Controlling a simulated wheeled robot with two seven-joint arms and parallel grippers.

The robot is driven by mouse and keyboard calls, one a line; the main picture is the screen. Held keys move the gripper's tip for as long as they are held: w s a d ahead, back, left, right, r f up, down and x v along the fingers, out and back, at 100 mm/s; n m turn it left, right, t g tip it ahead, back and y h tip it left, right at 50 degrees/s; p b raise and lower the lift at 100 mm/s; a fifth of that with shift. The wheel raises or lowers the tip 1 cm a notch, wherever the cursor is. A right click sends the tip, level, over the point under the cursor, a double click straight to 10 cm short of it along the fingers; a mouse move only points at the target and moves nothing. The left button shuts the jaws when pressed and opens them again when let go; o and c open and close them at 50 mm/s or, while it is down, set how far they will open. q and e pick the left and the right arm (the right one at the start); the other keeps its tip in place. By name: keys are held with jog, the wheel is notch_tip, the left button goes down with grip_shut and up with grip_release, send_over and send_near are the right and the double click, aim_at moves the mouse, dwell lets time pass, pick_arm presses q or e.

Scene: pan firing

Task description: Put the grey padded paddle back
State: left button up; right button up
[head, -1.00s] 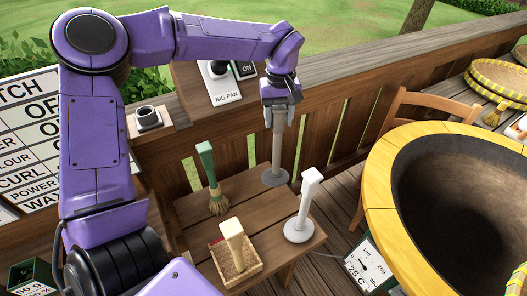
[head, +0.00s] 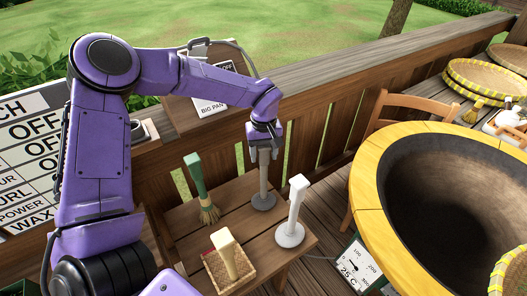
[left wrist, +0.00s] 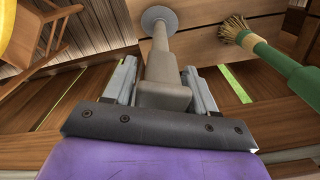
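The grey padded paddle (head: 264,180) is upright with its round grey pad down, at the back right of the small wooden table (head: 235,192). The pad appears to be at the tabletop; exact contact is hard to tell. My left gripper (head: 265,146) points down with its fingers on both sides of the paddle's upper handle. In the left wrist view the handle block (left wrist: 163,96) sits between the two fingers, with the pad (left wrist: 158,18) beyond. The fingers appear shut on it. My right gripper is not in view.
A green-handled brush (head: 196,175) stands left of the paddle, a white paddle (head: 297,205) right and nearer, and a basket (head: 230,268) with a cream-handled tool in front. The wooden railing (head: 300,100) runs behind. A large yellow-rimmed pan (head: 372,185) stands right.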

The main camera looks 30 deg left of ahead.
pick_arm(q)
jog(key=shift+o, duration=1)
jog(key=shift+r, duration=0.1)
notch_tip(320, 180, up, 12)
jog(key=shift+r+b, duration=0.1)
jog(key=shift+b, duration=0.55)
jog(key=shift+a, duration=0.1)
